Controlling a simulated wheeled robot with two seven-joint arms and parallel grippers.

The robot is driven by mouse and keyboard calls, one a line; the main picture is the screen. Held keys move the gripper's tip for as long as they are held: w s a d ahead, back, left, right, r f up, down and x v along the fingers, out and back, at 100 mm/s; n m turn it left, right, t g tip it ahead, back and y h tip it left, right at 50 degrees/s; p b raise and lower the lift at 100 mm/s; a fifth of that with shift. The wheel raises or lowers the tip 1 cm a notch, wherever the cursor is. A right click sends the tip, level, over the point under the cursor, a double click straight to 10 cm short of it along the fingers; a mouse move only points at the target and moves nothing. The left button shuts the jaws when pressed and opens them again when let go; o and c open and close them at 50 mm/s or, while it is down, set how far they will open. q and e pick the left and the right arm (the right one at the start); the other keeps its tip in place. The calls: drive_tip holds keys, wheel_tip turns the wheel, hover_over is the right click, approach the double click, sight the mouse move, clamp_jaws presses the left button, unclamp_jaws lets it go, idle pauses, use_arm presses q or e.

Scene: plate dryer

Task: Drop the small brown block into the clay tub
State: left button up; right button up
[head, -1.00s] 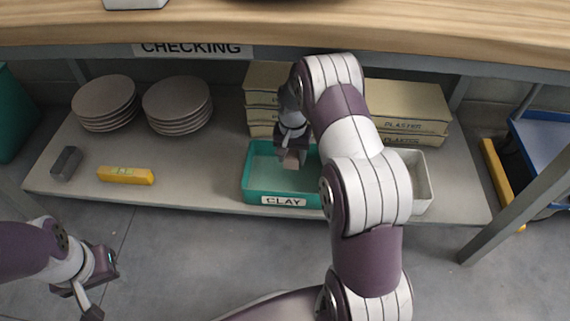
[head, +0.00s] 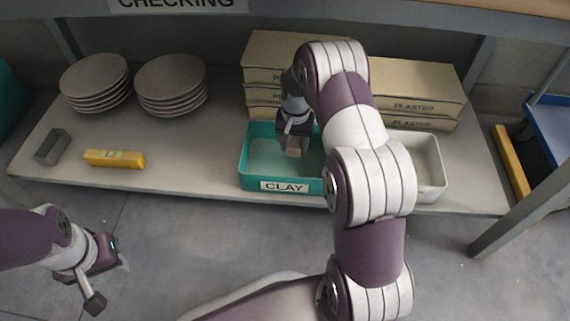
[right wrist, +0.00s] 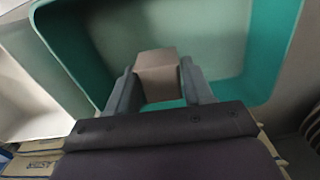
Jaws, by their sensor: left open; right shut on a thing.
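The clay tub (head: 243,178) is a teal open box with a CLAY label, on the low shelf. It fills much of the right wrist view (right wrist: 78,65). My right gripper (head: 294,146) points down over the tub and is shut on the small brown block (head: 295,152). In the right wrist view the block (right wrist: 157,70) sits between the two fingers, with the tub's inside beyond it. Whether the block touches the tub's floor I cannot tell. My right arm hides the tub's right part. My left gripper (head: 110,283) is open and empty, over the floor in front of the shelf.
A pale tub (head: 432,165) stands right of the clay tub, partly behind my right arm. Plaster boxes (head: 415,85) are stacked behind. Two plate stacks (head: 172,85), a yellow block (head: 114,159) and a grey block (head: 52,147) are on the left. The worktop overhangs the shelf.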

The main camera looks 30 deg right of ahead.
drive_tip(key=shift+r, duration=0.15)
drive_tip(key=o, duration=1.2)
drive_tip(key=shift+o, duration=0.2)
wheel_tip(320, 180, up, 8)
drive_tip(key=p, duration=0.5)
drive_tip(key=shift+f, duration=0.3)
